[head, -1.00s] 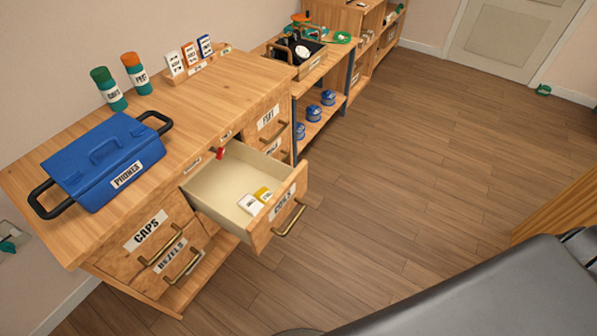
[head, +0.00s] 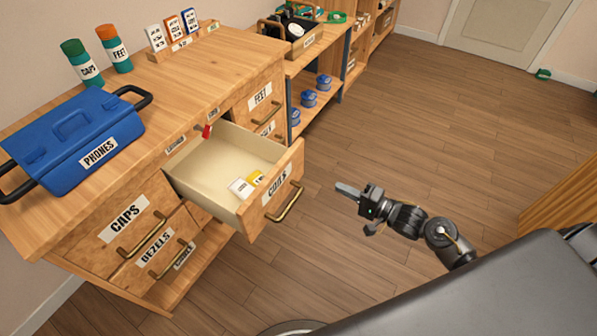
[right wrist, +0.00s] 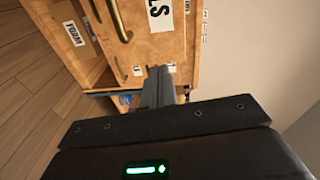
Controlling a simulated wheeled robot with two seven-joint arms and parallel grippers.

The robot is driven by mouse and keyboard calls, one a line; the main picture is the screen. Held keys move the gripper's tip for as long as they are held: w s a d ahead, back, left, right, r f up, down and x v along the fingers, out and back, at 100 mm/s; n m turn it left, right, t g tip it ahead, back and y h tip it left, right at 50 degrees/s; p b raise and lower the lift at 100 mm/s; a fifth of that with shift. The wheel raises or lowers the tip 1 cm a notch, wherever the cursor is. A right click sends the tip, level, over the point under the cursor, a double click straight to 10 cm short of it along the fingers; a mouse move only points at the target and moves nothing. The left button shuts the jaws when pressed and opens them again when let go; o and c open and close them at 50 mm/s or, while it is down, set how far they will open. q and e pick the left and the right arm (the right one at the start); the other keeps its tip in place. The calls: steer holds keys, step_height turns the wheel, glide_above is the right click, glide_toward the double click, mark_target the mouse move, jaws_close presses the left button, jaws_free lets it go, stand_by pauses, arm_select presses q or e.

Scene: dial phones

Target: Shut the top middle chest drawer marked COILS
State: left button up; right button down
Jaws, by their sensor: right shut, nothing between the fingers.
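The COILS drawer (head: 272,192) is pulled well out of the chest (head: 205,82), at the top middle. It has a brass bar handle and a white label on its front. A white box (head: 240,187) and a yellow box (head: 255,179) lie inside near its front. My right gripper (head: 347,190) is shut and empty, to the right of the drawer front and apart from it. In the right wrist view, the shut fingers (right wrist: 158,88) point toward the drawer front (right wrist: 172,45), whose label shows in part. My left gripper is not in view.
A blue PHONES case (head: 75,140) and CAPS and FEET tubes (head: 115,50) stand on the chest top. A red item (head: 206,131) is at the drawer's back edge. Drawers marked CAPS (head: 125,218) and FEET (head: 260,96) look shut.

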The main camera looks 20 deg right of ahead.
step_height(320, 180, up, 4)
steer(key=a+f+y, duration=0.1)
steer(key=y, duration=0.1)
steer(key=b, duration=0.1)
glide_toward(289, 160)
steer(key=x, duration=0.5)
steer(key=shift+w+a, duration=0.1)
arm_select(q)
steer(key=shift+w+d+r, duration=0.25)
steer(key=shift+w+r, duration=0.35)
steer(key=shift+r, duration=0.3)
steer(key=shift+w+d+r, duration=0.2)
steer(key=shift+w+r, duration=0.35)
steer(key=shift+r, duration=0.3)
arm_select(e)
steer(key=shift+x, duration=0.8)
